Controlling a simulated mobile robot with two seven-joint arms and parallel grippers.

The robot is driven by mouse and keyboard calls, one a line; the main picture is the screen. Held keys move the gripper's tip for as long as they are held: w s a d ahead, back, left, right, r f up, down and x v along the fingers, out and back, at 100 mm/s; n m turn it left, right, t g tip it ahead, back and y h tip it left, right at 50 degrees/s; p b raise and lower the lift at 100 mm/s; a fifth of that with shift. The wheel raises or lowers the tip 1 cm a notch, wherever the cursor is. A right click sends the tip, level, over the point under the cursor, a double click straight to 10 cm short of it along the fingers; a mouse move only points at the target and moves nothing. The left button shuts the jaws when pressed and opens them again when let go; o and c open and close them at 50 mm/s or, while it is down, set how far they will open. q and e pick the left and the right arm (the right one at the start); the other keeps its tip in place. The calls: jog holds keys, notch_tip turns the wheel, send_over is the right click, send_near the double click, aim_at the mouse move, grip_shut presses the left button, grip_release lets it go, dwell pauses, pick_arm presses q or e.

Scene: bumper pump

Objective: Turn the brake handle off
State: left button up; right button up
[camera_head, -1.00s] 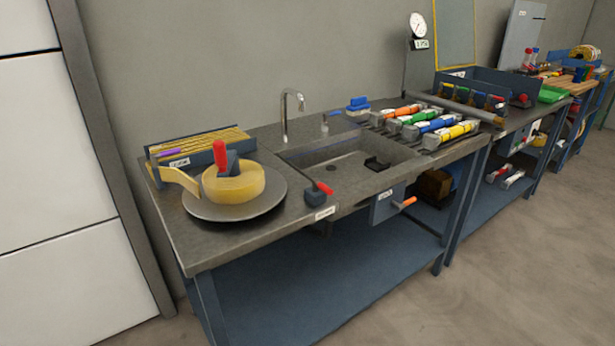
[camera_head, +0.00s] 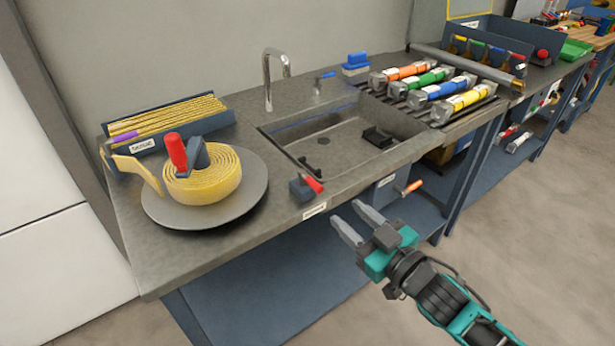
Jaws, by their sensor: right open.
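A small red-handled lever (camera_head: 314,184) on a dark block sits at the front edge of the bench, just left of the sink, above a white label too small to read. A second lever with an orange grip (camera_head: 413,187) sticks out from a blue box (camera_head: 381,191) under the front edge. I cannot tell from the labels which one is the brake handle. My right gripper (camera_head: 347,216) is open and empty, in front of the bench edge, between and below the two levers, apart from both. My left gripper is not in view.
A round turntable (camera_head: 212,220) with a yellow coil (camera_head: 215,183) and a red-handled tool (camera_head: 176,150) stands on the left. The sink (camera_head: 330,145) is in the middle, with a rack of coloured cylinders (camera_head: 440,88) to its right. The floor in front is clear.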

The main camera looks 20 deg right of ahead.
aim_at(305, 177)
jog(key=x, duration=1.2)
grip_shut()
dwell(0.5)
